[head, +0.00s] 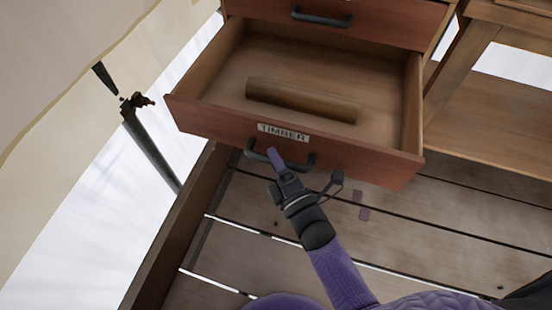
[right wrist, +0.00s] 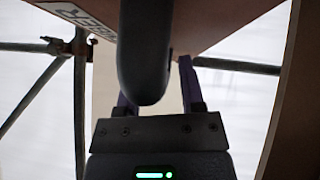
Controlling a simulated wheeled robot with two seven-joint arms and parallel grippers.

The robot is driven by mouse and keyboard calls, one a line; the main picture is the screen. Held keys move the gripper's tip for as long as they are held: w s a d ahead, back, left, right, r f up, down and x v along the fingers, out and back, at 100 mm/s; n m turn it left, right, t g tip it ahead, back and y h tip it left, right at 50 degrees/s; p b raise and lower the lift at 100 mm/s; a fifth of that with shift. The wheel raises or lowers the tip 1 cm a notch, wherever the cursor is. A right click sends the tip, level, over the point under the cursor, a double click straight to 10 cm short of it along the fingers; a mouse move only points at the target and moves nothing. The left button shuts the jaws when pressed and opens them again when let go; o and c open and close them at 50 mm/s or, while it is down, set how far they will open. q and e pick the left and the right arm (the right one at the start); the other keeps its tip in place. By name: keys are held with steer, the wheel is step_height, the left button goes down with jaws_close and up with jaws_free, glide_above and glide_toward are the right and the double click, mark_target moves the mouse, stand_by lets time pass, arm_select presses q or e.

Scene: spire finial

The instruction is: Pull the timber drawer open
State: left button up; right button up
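The timber drawer (head: 310,154) is reddish-brown with a "TIMBER" label (head: 283,132) on its front. It stands pulled well out, its inside showing. Its dark bar handle (head: 309,163) is on the front below the label. My right gripper (head: 273,157) is at the left part of this handle. In the right wrist view its two purple fingers (right wrist: 157,88) stand apart, with the dark handle (right wrist: 145,50) looming between them and partly covering the left finger. A gap shows between handle and right finger; contact cannot be told. My left gripper is out of view.
A wooden cylinder (head: 303,99) lies in the drawer. A shut drawer with a handle (head: 321,19) is above. A wooden bench frame (head: 463,58) stands at right. Plank floor (head: 400,235) lies below, with a wooden edge beam (head: 178,225) and metal pole (head: 150,150) at left.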

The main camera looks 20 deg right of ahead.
steer(key=shift+o, duration=0.3)
steer(key=shift+s, duration=0.1)
arm_select(q)
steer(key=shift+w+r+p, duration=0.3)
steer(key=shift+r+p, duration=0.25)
steer(key=shift+p, duration=0.05)
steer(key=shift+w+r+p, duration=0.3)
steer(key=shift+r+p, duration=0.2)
steer(key=shift+p, duration=0.1)
arm_select(e)
steer(key=v, duration=0.9)
steer(key=shift+s, duration=0.35)
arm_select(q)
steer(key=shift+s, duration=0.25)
arm_select(e)
steer(key=shift+d, duration=0.1)
